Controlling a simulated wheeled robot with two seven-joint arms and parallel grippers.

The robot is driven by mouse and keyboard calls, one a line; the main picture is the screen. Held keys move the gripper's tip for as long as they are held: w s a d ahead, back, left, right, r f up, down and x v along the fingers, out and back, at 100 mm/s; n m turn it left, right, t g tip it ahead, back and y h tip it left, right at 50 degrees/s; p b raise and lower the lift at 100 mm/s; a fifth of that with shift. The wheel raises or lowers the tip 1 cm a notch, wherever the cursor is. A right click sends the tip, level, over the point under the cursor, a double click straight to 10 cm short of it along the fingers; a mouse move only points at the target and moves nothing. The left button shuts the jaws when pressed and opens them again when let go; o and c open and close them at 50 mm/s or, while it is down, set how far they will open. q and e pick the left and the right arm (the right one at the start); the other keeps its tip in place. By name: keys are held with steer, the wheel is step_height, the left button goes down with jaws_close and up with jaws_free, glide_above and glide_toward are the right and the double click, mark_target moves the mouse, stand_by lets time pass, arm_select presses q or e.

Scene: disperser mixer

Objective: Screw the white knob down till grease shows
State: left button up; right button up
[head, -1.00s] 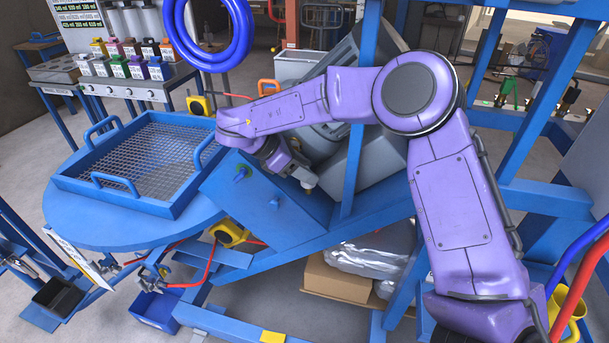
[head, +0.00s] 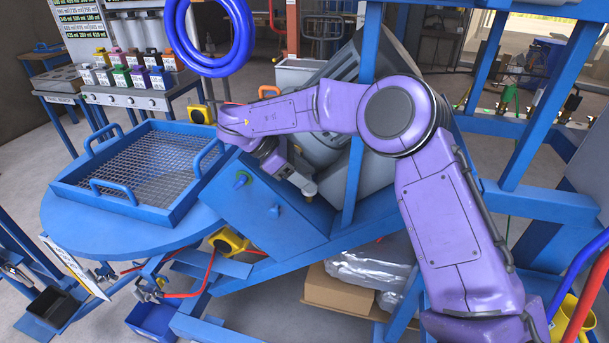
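My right arm reaches in from the right, and its gripper (head: 302,184) points down behind the top edge of the blue sloped box (head: 265,212). A small pale piece (head: 308,188) shows at the gripper's end; I cannot tell whether it is the white knob or part of the gripper. The fingers are too small and hidden to tell open from shut. No grease can be made out. My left gripper is not in view.
A grey machine body (head: 375,180) stands behind the gripper, with a blue upright post (head: 354,175) close on its right. A blue mesh tray (head: 150,165) lies on the round blue table (head: 110,228) at left. Blue hose coils (head: 211,70) hang above.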

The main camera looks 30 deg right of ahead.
steer(key=o, duration=0.3)
steer(key=shift+r, duration=0.1)
steer(key=shift+s, duration=0.1)
steer(key=shift+r, duration=0.1)
